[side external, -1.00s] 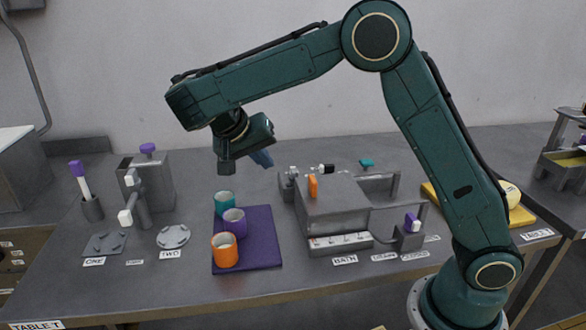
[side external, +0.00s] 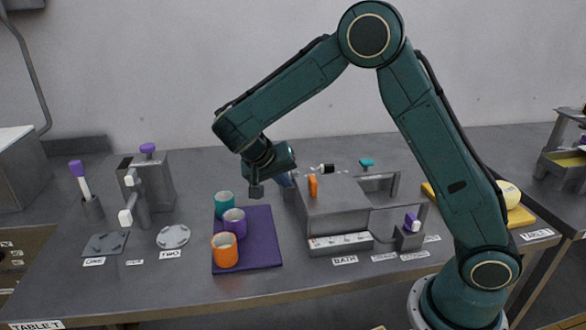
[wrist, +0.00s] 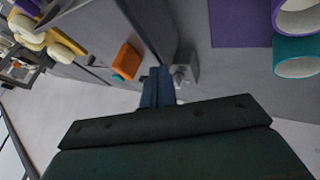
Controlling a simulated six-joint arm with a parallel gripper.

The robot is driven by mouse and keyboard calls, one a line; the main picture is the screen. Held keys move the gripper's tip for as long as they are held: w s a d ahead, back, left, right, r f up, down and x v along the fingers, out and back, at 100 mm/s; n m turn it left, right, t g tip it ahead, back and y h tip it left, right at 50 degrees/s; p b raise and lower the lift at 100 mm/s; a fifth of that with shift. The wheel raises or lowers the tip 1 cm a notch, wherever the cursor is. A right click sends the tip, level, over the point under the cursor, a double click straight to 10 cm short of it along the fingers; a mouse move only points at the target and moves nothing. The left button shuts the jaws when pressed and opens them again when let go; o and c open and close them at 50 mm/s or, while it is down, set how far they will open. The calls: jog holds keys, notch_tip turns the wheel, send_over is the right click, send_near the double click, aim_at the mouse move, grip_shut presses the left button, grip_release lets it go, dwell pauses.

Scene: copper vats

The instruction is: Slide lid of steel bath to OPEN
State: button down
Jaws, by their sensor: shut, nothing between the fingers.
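The steel bath (side external: 335,215) is a grey box on the table, right of the purple mat, with a "BATH" label in front. An orange handle (side external: 313,186) stands up on its top near the left end; this handle also shows in the wrist view (wrist: 127,61). Whether the flat top is the lid, and how far it is slid, I cannot tell. My gripper (side external: 286,180) is just left of the bath's back left corner, at about the height of its top. In the wrist view its blue fingers (wrist: 158,84) are together and empty, beside the orange handle and apart from it.
A purple mat (side external: 262,245) left of the bath holds teal, purple and orange cups (side external: 225,250). A dispenser with a purple knob (side external: 148,148) stands further left. A frame with a teal knob (side external: 366,163) rises at the bath's right. A yellow tray (side external: 520,217) lies beyond my arm.

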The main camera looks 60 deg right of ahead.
jog(key=shift+s+d, duration=1.4)
send_over(344, 192)
jog(key=s+d, duration=0.3)
jog(key=shift+s+d, duration=0.1)
jog(key=shift+d, duration=0.05)
dwell(0.3)
jog(key=shift+w+a, duration=0.4)
jog(key=shift+w, duration=0.05)
jog(key=shift+w+a, duration=1.15)
jog(key=shift+w, duration=0.05)
jog(key=v, duration=1)
